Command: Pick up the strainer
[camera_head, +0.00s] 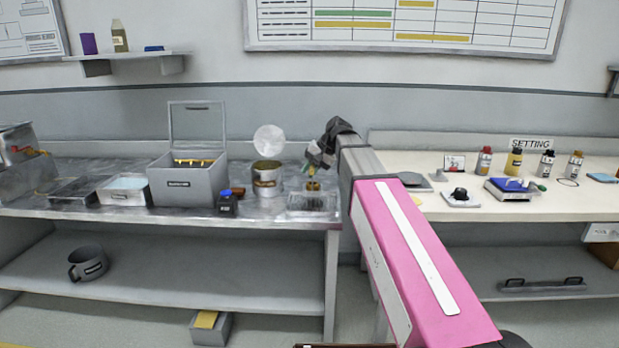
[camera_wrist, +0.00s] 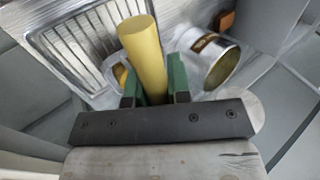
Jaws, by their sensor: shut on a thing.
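My gripper (camera_head: 308,168) is over the right end of the metal bench. In the wrist view its green fingers (camera_wrist: 154,88) are shut on a thick yellow handle (camera_wrist: 143,48), which I take to be the strainer's. In the head view a small yellow part (camera_head: 313,186) shows just below the fingers, above a ridged metal tray. The strainer's mesh end cannot be made out, and I cannot tell whether it touches the tray.
The ridged tray (camera_head: 312,213) lies under my gripper and shows in the wrist view (camera_wrist: 82,45). An open tin (camera_head: 267,183) stands just left, with a dark blue-capped bottle (camera_head: 227,203) and an open grey box (camera_head: 188,186) beyond. A cream table (camera_head: 560,205) with bottles is right.

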